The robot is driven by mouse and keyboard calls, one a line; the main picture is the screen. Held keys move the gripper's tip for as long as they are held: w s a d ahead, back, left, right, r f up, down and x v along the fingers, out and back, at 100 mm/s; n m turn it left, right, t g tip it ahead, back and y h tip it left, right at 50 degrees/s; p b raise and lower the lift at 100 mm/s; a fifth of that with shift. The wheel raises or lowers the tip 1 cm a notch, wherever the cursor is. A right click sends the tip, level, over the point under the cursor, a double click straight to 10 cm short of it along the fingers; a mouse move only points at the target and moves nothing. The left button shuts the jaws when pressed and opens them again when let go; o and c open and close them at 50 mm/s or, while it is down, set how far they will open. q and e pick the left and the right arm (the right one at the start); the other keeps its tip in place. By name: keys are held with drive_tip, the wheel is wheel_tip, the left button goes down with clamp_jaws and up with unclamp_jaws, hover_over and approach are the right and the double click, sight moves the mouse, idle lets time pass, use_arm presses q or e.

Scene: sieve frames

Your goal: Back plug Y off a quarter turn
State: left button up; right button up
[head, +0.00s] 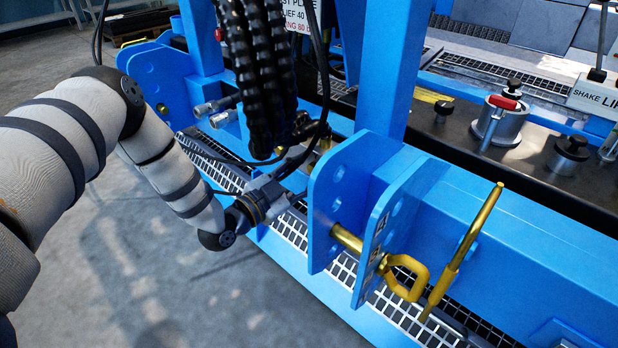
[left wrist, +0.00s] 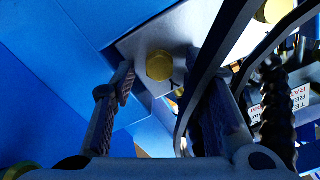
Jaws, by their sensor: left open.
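In the left wrist view, a yellow hex-headed plug (left wrist: 159,66) sits in a grey metal plate (left wrist: 150,36). No letter shows beside it, so I cannot confirm that it is plug Y. My left gripper (left wrist: 162,75) is open, with one finger on each side of the plug as seen in this view; I see no contact. In the head view my left gripper (head: 290,196) points in under the black hoses, and the plug is hidden there. Another yellow round part (left wrist: 275,10) shows at the top right of the wrist view. My right gripper is not in view.
Black ribbed hoses (head: 262,75) hang just above my left gripper, and dark hoses cross close to its right finger. A blue bracket (head: 335,195) with a yellow pin (head: 346,238) stands just right of it. Open concrete floor (head: 130,270) lies at left.

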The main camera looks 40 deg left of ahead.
use_arm(q)
drive_tip(key=shift+w, duration=0.2)
clamp_jaws()
drive_tip(key=shift+n, duration=0.3)
drive_tip(key=shift+s+a+f+n+p, duration=0.1)
drive_tip(key=shift+n+p, duration=0.6)
drive_tip(key=shift+n, duration=3.6)
drive_tip(key=shift+a+f+n+p, duration=0.1)
drive_tip(key=shift+n+p, duration=0.6)
drive_tip(key=shift+n, duration=3.6)
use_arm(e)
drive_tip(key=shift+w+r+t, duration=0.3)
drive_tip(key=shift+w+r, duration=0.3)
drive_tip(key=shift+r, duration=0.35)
